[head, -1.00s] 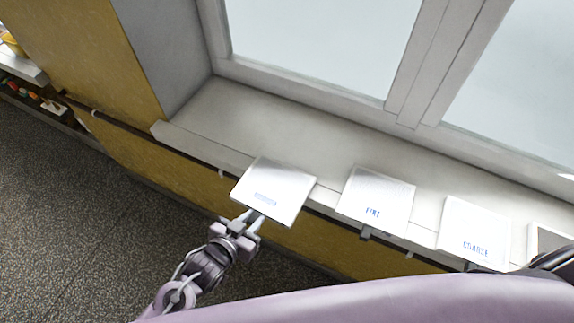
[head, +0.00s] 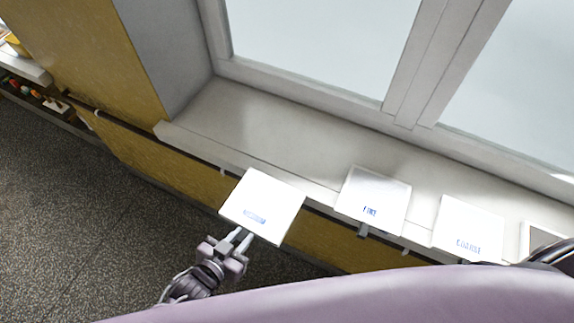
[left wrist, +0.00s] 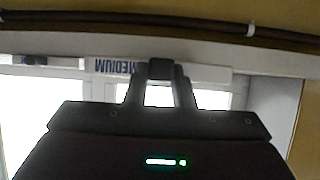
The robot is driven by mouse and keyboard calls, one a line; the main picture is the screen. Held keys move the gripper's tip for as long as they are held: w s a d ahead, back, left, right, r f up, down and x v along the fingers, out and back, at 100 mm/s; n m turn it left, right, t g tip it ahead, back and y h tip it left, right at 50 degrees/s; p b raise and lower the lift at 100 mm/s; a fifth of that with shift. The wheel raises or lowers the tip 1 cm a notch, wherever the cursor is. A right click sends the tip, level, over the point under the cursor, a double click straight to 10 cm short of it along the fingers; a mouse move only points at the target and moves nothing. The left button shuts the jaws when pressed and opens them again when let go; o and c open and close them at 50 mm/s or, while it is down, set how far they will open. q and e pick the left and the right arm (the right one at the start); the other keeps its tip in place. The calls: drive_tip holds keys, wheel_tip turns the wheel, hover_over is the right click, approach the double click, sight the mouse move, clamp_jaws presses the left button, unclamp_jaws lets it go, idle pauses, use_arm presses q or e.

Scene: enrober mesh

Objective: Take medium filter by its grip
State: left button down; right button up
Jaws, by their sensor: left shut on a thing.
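The medium filter (head: 266,200) is a white square panel with a blue label, too blurred to read in the head view. In the left wrist view its edge (left wrist: 205,73) shows with the word MEDIUM, upside down. My left gripper (head: 240,236) is shut on the filter's dark grip (left wrist: 160,68) at the near edge. The filter is held out in front of the sill, tilted. The right gripper is not in view.
The fine filter (head: 374,199) and the coarse filter (head: 468,228) lie on the window sill (head: 270,130) to the right, their near edges at its front. Another framed panel (head: 544,238) is at the far right. A yellow wall (head: 90,55) stands at left; the floor is clear.

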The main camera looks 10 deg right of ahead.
use_arm(q)
drive_tip(key=s+a+p, duration=0.3)
drive_tip(key=s+a, duration=0.2)
drive_tip(key=s, duration=0.1)
idle(0.8)
drive_tip(key=shift+r, duration=0.1)
idle(0.4)
